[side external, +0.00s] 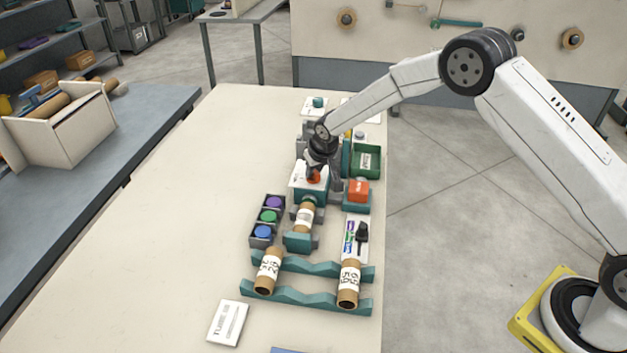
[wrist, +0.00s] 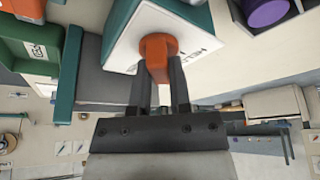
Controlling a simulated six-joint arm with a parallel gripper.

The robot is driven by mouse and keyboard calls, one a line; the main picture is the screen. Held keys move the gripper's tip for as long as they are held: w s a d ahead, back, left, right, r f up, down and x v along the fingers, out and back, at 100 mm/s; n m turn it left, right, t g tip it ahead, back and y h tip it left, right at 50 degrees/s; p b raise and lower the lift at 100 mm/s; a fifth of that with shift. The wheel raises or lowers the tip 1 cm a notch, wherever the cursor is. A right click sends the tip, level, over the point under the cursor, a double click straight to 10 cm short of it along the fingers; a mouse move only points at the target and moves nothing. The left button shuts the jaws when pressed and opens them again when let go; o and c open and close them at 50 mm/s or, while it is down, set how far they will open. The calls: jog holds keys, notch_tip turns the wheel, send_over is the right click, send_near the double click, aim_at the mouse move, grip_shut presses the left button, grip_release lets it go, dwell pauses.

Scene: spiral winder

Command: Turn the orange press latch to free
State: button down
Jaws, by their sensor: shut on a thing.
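The orange press latch (wrist: 158,50) sits on the white labelled face of the winder housing (wrist: 195,25). In the wrist view my gripper (wrist: 160,78) has its two dark fingers closed on either side of the latch's orange bar. In the side external view the latch (side external: 314,176) shows as a small orange patch under my gripper (side external: 318,165), on top of the white and teal housing (side external: 309,192). The latch's far end and the lettering on its plate are partly hidden by the fingers.
A cardboard tube (side external: 305,217) lies in front of the housing. Two labelled tubes (side external: 268,271) (side external: 348,284) rest on teal rails. The table's left side is clear.

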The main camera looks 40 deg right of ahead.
jog(key=shift+a+m+h, duration=0.1)
jog(key=shift+m+h, duration=0.7)
jog(key=shift+m, duration=1.4)
jog(key=shift+w+m+g+h, duration=0.1)
jog(key=shift+m+g+h, duration=0.5)
jog(key=shift+m, duration=1.2)
jog(key=c, duration=0.6)
grip_release()
jog(key=shift+o, duration=0.2)
jog(key=shift+a+r, duration=0.1)
jog(key=shift+r, duration=0.05)
jog(key=v, duration=0.7)
jog(key=shift+r, duration=0.25)
